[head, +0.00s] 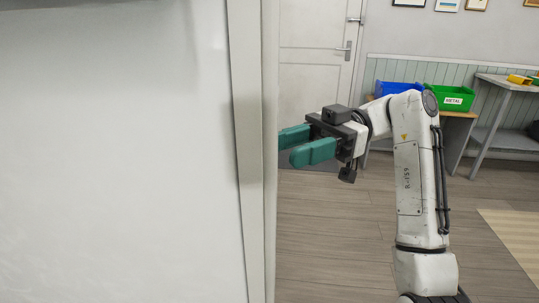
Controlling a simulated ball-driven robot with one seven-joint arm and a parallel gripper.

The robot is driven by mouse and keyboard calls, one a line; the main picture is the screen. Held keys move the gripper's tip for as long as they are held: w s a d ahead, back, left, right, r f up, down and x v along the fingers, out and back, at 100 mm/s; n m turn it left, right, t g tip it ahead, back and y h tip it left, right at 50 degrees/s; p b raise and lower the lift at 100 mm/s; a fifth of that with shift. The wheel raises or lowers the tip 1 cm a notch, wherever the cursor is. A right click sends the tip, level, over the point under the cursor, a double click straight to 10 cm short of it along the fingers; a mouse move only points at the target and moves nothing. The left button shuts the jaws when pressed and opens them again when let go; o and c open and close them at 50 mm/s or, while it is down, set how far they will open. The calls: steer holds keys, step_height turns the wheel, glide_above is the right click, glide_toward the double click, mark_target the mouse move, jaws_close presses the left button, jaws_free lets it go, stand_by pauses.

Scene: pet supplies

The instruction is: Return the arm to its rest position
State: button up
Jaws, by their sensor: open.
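My gripper (295,145) is in the head view, right of the middle, at the end of my white arm. Its two green fingers point left and stand apart with nothing between them. The arm rises from the lower right and bends over at the top, with the gripper held level. The fingertips are close to the edge of a large white panel in the picture, and I cannot tell whether they touch it.
The white panel (110,150) with its pale edge fills the left half. Behind my arm are a white door (315,55), a blue bin (395,89), a green bin (452,101) labelled METAL and a table (488,122). Wooden floor (330,240) lies open, with a striped rug (515,235) at right.

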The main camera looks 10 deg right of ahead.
steer(key=shift+w+d, duration=0.25)
steer(key=shift+d, duration=0.35)
step_height(320, 180, down, 15)
steer(key=a+m+t+h+p, duration=0.1)
steer(key=a+m+t+p, duration=0.2)
steer(key=m+t, duration=0.35)
steer(key=s+d+f+m+t+h+p, duration=0.1)
steer(key=s+f+m+h, duration=0.3)
steer(key=f, duration=0.4)
steer(key=s+d+f+m+t+h+p, duration=0.1)
steer(key=s+d+f+m+h+p, duration=0.15)
steer(key=f+m, duration=0.45)
steer(key=s+d+f+m+h+p, duration=0.1)
steer(key=s+d+f+h, duration=0.1)
steer(key=s, duration=0.6)
steer(key=s+d+f+m+h+p, duration=0.1)
steer(key=s+d+f+m+h, duration=0.1)
steer(key=s+d+h, duration=0.2)
steer(key=s+d+f+m+g+h+p, duration=0.1)
steer(key=s+d+f+m+h, duration=0.1)
steer(key=s+d, duration=0.5)
steer(key=s+f+h, duration=0.1)
steer(key=s, duration=0.4)
steer(key=shift+s+d, duration=0.25)
steer(key=shift+s, duration=0.05)
